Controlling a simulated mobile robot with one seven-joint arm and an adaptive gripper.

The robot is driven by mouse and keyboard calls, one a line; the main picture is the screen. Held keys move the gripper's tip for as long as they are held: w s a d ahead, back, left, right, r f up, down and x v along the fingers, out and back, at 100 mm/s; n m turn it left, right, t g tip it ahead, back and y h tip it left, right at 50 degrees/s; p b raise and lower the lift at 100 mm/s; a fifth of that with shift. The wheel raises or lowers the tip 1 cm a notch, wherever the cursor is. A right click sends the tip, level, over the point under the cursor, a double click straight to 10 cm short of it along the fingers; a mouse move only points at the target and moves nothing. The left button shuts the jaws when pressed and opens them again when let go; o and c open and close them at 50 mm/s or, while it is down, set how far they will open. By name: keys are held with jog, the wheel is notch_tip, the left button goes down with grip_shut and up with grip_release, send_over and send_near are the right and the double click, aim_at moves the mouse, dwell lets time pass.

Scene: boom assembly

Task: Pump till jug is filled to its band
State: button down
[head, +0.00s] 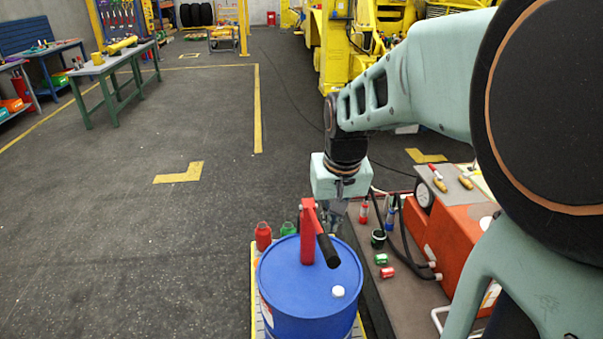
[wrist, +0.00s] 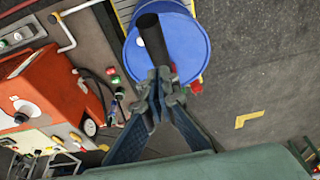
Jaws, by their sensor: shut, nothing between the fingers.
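A blue drum (head: 285,278) stands at the front centre with a red hand pump (head: 307,235) on its lid. The pump's black handle (head: 328,251) slants down to the right over the lid. In the wrist view the drum (wrist: 195,45) and the black handle (wrist: 152,38) lie just beyond my fingertips. My gripper (head: 333,222) is shut and empty, just behind the pump and handle; it also shows in the wrist view (wrist: 164,76). I cannot tell whether it touches the handle. A small dark open container (head: 378,238) on the right may be the jug; its band and level are unreadable.
A red bottle (head: 263,236) and a green bottle (head: 288,229) stand behind the drum. An orange machine (head: 455,240) with black hoses and small cans share the grey surface at right. The floor at left is open up to a workbench (head: 110,65).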

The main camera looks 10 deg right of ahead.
jog(key=s+f+b+x, duration=0.1)
jog(key=s+b+x, duration=0.1)
jog(key=b+x, duration=0.7)
jog(key=s+b+x, duration=0.3)
jog(key=b+x, duration=0.4)
jog(key=x, duration=0.3)
notch_tip(320, 180, up, 20)
jog(key=p, duration=1.5)
jog(key=shift+w+f+p, duration=0.15)
jog(key=shift+f+p, duration=0.05)
jog(key=shift+p, duration=0.1)
jog(key=shift+f, duration=0.1)
jog(key=s+f+b+x, duration=0.1)
jog(key=s+b+x, duration=0.1)
jog(key=b+x, duration=0.7)
jog(key=s+b+x, duration=0.3)
jog(key=b+x, duration=0.4)
jog(key=x, duration=0.3)
notch_tip(320, 180, up, 20)
jog(key=p, duration=1.5)
jog(key=shift+w+f, duration=0.15)
jog(key=shift+f, duration=0.05)
